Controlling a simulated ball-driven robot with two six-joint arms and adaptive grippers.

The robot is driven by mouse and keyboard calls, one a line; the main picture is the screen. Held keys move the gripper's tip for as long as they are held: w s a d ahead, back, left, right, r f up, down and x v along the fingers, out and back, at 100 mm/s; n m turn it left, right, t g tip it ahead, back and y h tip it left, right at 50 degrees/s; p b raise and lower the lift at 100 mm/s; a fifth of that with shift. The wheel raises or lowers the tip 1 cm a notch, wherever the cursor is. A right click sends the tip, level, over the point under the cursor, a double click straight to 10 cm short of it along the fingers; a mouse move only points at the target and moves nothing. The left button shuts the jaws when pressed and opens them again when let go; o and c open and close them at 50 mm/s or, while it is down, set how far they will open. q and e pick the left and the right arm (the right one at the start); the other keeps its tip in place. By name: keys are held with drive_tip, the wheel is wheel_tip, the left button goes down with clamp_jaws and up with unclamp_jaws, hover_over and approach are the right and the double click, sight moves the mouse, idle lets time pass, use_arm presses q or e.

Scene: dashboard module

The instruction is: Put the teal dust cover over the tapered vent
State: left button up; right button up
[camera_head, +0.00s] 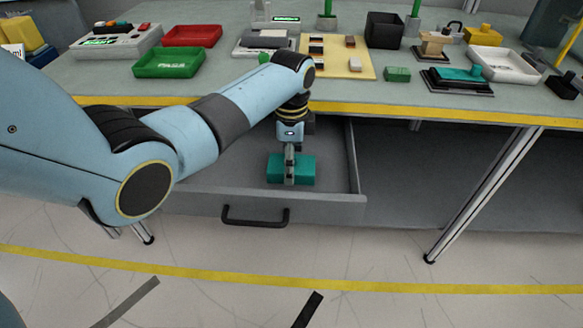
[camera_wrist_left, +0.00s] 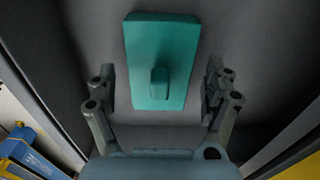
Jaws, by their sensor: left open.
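The teal dust cover (camera_head: 306,168) lies inside the open drawer, a box shape with a small raised grip on top. In the left wrist view the teal cover (camera_wrist_left: 146,45) shows its grip facing the camera. My left gripper (camera_head: 289,180) is over the cover in the drawer. Its fingers (camera_wrist_left: 160,85) are spread apart, one on each side and nearer the camera than the grip; no contact is visible. A tan tapered piece (camera_head: 433,44) on a dark base stands on the bench at the right; I cannot tell if it is the vent. My right gripper is not in view.
The grey drawer (camera_head: 335,205) has raised walls and a black handle at its front. On the bench are a green tray (camera_head: 169,63), a red tray (camera_head: 192,36), a black bin (camera_head: 384,30), a white tray (camera_head: 505,65) and a teal-topped black fixture (camera_head: 458,75).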

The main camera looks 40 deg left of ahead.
use_arm(q)
drive_tip(key=shift+f, duration=0.6)
drive_tip(key=c, duration=1.1)
drive_tip(key=shift+r, duration=0.1)
